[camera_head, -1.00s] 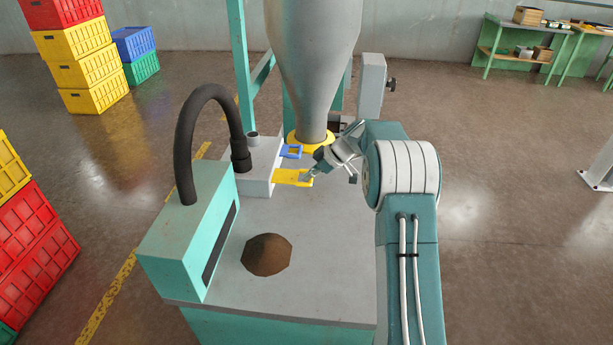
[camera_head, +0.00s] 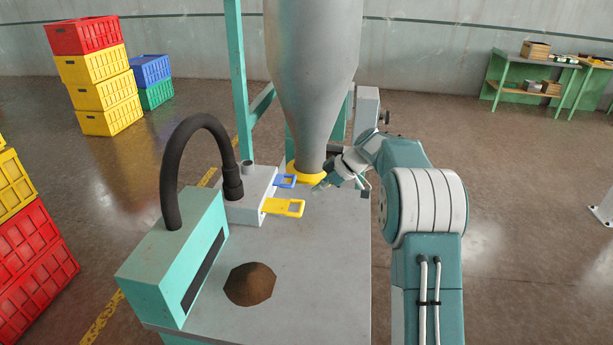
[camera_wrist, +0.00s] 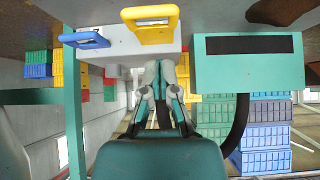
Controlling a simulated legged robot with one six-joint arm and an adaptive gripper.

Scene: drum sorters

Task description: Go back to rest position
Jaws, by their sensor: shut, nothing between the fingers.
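My gripper (camera_head: 319,188) is at the end of my arm, over the back right of the machine's grey table top (camera_head: 330,270). It is shut and empty, just right of the yellow handle (camera_head: 283,207) and apart from it. In the wrist view my gripper (camera_wrist: 160,65) shows with its fingers together, and the yellow handle (camera_wrist: 155,35) and blue handle (camera_wrist: 84,40) are beyond it. The blue handle also shows in the head view (camera_head: 286,181), just behind the yellow one. Both stick out of the grey box (camera_head: 246,205).
A large grey hopper (camera_head: 313,80) with a yellow ring (camera_head: 305,172) stands behind the handles. A teal box (camera_head: 180,255) with a black hose (camera_head: 170,170) is at left. A brown pile (camera_head: 250,284) lies on the table. Stacked crates (camera_head: 100,90) stand far left. Open floor lies at right.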

